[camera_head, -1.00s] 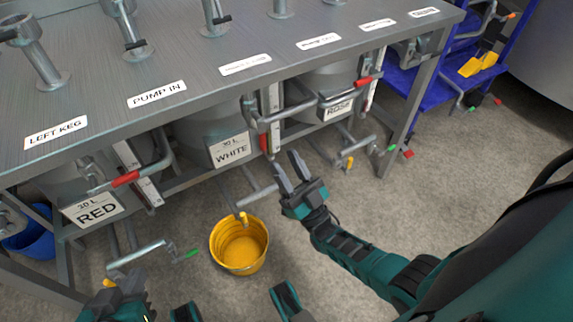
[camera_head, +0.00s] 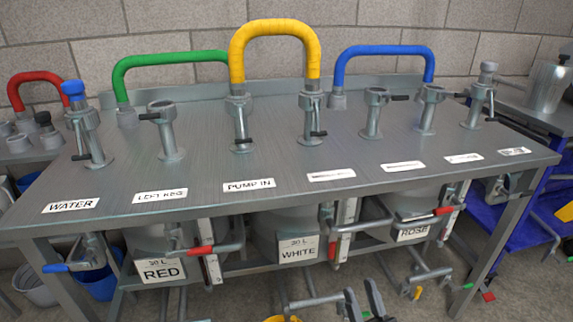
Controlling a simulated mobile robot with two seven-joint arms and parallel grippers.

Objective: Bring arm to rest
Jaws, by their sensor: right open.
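My right gripper (camera_head: 362,301) shows at the bottom edge, right of centre. Its two dark fingers point up and stand apart, with nothing between them. It is in front of the steel table (camera_head: 290,206), low near the lever and pipework under the WHITE keg label (camera_head: 298,249). The rest of my right arm is almost wholly cut off by the bottom edge. My left gripper is not in the picture.
A yellow hose (camera_head: 274,27) arches between two table ports, one behind the PUMP IN label. Green (camera_head: 170,58), blue (camera_head: 385,50) and red (camera_head: 38,76) hoses stand at the back. Red-handled levers project from the table's front. A yellow bucket rim (camera_head: 282,319) shows at the bottom.

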